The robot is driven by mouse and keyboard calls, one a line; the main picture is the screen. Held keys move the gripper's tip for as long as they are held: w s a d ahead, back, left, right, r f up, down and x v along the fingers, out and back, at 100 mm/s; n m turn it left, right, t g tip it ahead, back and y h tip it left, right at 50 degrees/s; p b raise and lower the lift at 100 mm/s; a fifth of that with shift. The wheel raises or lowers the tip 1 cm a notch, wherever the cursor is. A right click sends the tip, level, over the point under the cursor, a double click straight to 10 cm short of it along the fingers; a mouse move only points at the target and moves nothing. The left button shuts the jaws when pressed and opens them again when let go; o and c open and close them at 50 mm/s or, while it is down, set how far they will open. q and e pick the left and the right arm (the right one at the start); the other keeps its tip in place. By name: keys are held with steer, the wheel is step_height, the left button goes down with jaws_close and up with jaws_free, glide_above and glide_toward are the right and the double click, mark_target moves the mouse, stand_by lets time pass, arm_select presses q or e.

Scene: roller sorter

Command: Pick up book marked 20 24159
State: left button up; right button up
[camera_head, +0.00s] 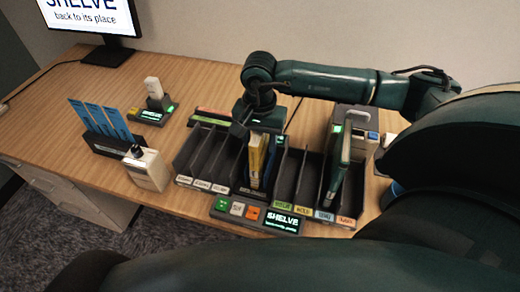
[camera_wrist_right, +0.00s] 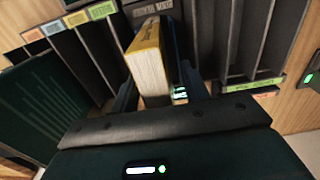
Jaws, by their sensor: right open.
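A yellow book (camera_head: 254,163) with pale page edges stands upright in a middle slot of the dark sorter (camera_head: 186,160). A thin dark blue book (camera_head: 268,165) stands beside it. My right gripper (camera_head: 256,128) is over the top of these books, pointing down and open. In the right wrist view the yellow book (camera_wrist_right: 149,70) lies between the two spread fingers (camera_wrist_right: 160,88), and a dark blue strip shows beside it. A dark green book (camera_head: 340,165) stands in a right-hand slot. I cannot read a number on any book. My left gripper is out of view.
A button panel with a SHELVE display (camera_head: 284,221) sits before the sorter. Left of it are a rack of blue cards (camera_head: 102,122), a white device (camera_head: 147,169) and a scanner on a stand (camera_head: 154,95). The desk (camera_head: 45,110) is clear at far left.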

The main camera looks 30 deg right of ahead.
steer(key=shift+f, duration=0.1)
jaws_close()
stand_by(0.4)
